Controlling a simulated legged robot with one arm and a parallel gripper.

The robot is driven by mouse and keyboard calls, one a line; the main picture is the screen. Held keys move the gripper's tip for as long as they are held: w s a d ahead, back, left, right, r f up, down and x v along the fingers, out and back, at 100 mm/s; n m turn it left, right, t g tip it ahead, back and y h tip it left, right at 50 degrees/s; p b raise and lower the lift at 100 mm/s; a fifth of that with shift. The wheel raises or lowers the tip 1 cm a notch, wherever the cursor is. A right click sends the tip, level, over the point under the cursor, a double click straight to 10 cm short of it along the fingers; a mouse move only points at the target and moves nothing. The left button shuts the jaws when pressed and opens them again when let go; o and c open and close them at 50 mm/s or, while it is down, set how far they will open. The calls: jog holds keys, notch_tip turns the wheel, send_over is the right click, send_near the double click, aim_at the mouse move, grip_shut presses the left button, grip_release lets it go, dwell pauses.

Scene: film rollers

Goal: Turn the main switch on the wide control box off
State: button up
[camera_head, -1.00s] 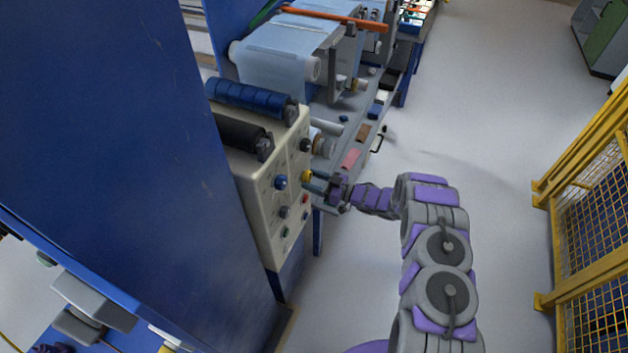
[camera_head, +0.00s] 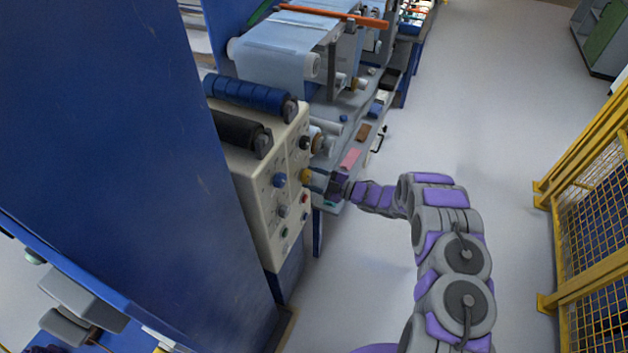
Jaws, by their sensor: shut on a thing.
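The beige wide control box (camera_head: 262,225) stands left of centre, with several knobs and buttons on its front panel. A yellow knob (camera_head: 306,174) sits on the panel's right part and looks like the main switch. My gripper (camera_head: 313,179) reaches it from the right, its fingers shut on the yellow knob. The fingertips partly hide the knob, and its turn angle is too small to tell. A blue knob (camera_head: 280,180) is on the panel's left part, and a black knob (camera_head: 304,143) is above the yellow one.
A blue roller (camera_head: 250,92) and a black roller (camera_head: 238,131) lie above the box. A large blue panel (camera_head: 110,150) fills the left. A shelf with small items, including a pink block (camera_head: 349,159), runs behind my gripper. Yellow fencing (camera_head: 590,170) stands right; the floor between is clear.

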jog(key=shift+n, duration=0.3)
jog(key=o, duration=1.1)
jog(key=shift+c, duration=0.2)
jog(key=p+v, duration=0.1)
jog(key=v, duration=1.6)
jog(key=shift+d, duration=0.15)
jog(key=shift+w, duration=0.1)
